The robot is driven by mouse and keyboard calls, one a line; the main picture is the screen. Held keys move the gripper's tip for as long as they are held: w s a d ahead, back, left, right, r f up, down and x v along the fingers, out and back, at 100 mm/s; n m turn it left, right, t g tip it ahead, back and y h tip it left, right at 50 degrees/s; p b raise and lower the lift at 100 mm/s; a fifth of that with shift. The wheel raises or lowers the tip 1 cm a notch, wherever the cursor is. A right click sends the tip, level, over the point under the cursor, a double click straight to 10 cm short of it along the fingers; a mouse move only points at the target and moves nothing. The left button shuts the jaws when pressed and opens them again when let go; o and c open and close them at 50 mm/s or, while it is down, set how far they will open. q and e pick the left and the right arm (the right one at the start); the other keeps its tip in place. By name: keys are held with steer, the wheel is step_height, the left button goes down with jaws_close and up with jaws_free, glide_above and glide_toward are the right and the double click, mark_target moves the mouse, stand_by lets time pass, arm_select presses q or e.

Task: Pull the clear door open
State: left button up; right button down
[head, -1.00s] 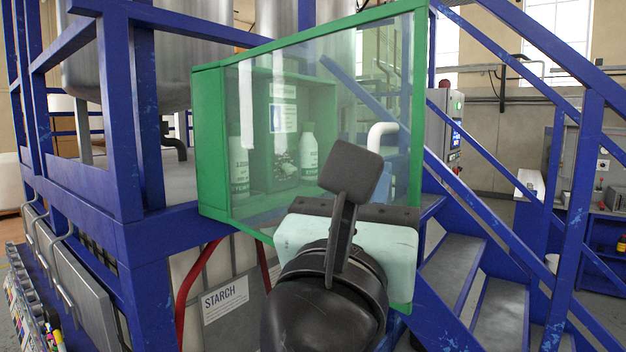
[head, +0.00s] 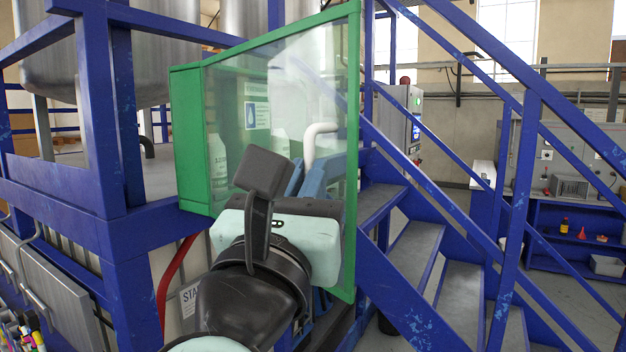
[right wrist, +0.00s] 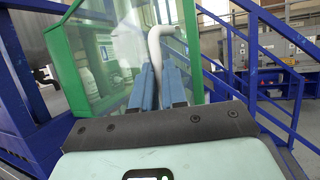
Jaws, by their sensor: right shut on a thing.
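The clear door (head: 285,75) has a green frame and stands swung out from the green cabinet (head: 188,140), with its free edge to the right. It also shows in the right wrist view (right wrist: 115,50). A white curved handle (head: 318,132) sits near that free edge. My right gripper (head: 312,172) is at the handle; in the right wrist view its two blue fingers (right wrist: 158,80) are shut around the white handle (right wrist: 156,48). My wrist hides the door's lower part. White bottles (head: 216,155) stand in the cabinet, seen through the door. My left gripper is not in view.
Blue stairs with grey treads (head: 440,262) and blue rails rise close to the right of the door. A blue frame (head: 125,215) stands at the left, with a steel tank (head: 150,60) behind. A grey control box (head: 400,115) is beyond the stairs.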

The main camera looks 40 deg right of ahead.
steer(key=shift+w, duration=0.35)
steer(key=c, duration=1.2)
jaws_free()
steer(key=shift+w, duration=0.2)
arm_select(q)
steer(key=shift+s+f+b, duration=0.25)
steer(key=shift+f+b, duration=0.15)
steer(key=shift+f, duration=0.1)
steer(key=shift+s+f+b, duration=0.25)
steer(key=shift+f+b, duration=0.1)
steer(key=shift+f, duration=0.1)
arm_select(e)
steer(key=shift+o, duration=0.2)
steer(key=v, duration=1.3)
steer(key=shift+a+f, duration=0.15)
steer(key=shift+a, duration=0.05)
